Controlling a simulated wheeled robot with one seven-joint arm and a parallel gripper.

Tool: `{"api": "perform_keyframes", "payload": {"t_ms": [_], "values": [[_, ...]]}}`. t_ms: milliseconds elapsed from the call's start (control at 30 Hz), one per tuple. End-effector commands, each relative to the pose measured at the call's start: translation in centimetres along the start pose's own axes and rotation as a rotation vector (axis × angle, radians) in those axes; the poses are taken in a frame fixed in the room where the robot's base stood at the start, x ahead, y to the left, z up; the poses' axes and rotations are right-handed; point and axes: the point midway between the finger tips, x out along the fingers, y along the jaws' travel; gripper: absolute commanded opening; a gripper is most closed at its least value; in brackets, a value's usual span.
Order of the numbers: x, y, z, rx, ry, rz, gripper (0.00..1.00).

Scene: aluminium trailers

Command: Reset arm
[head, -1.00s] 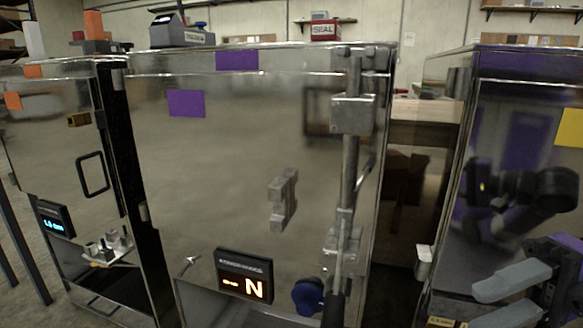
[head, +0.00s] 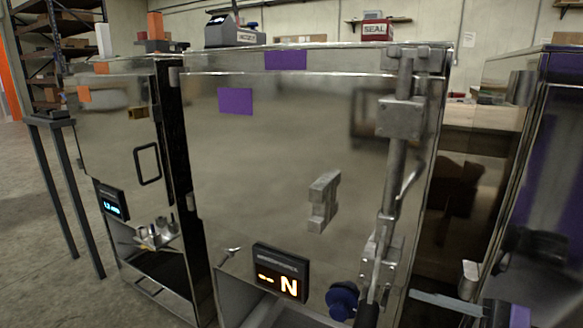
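My gripper (head: 440,303) is at the bottom right edge of the head view, mostly cut off. One grey finger points left, and part of a dark and purple body (head: 508,315) shows behind it. The second finger is not visible, so its opening cannot be told. Nothing is seen held in the visible part. The finger is in front of the gap between the middle trailer (head: 270,150) and the right trailer (head: 555,130), low down, right of the middle door's lock bar (head: 395,165).
The middle door carries a purple tag (head: 235,101), a grey handle block (head: 323,202), a display (head: 280,272) reading N and a blue knob (head: 342,300). A left trailer (head: 115,150) stands beside it. Open concrete floor (head: 40,220) lies at the left.

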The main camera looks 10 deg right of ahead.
Motion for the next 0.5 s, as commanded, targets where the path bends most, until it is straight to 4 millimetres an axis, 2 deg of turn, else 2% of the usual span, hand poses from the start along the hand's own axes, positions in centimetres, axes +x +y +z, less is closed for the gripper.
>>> {"api": "perform_keyframes", "payload": {"t_ms": [33,100,233,367,500], "values": [[1.5,-1.5,1.2,0.105,-0.031,0.047,0.45],[2.9,-3.0,3.0,0.24,-0.089,0.116,0.45],[4.6,-6.7,5.9,0.472,-0.202,0.241,0.45],[5.0,-11.2,8.2,0.673,-0.322,0.362,0.45],[4.0,-16.5,9.6,0.841,-0.453,0.488,0.45]]}}
